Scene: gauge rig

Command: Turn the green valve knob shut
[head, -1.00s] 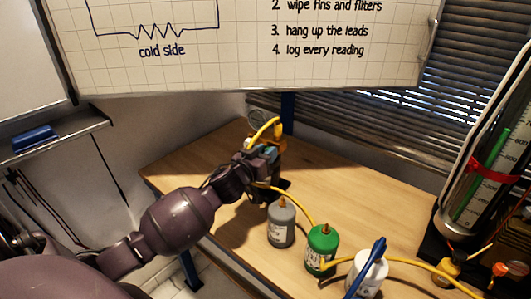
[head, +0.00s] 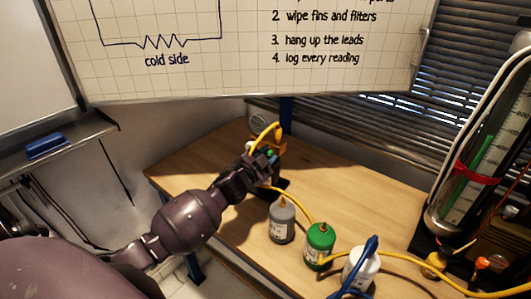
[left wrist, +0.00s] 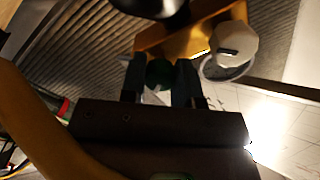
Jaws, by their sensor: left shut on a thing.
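The green valve knob (left wrist: 159,73) shows in the left wrist view as a dark green round shape between my two fingers. My left gripper (left wrist: 159,84) is shut on it, one finger on each side. In the head view my left gripper (head: 268,158) is at the small rig (head: 279,150) at the back of the bench, and a little green shows by its fingers. The gripper and wrist hide most of the knob and the lower rig there. My right gripper is in neither view.
Grey (head: 282,222), green (head: 320,245) and white (head: 361,271) bottles stand nearer on the wooden bench (head: 203,157). A tall graduated cylinder (head: 474,165) stands right.

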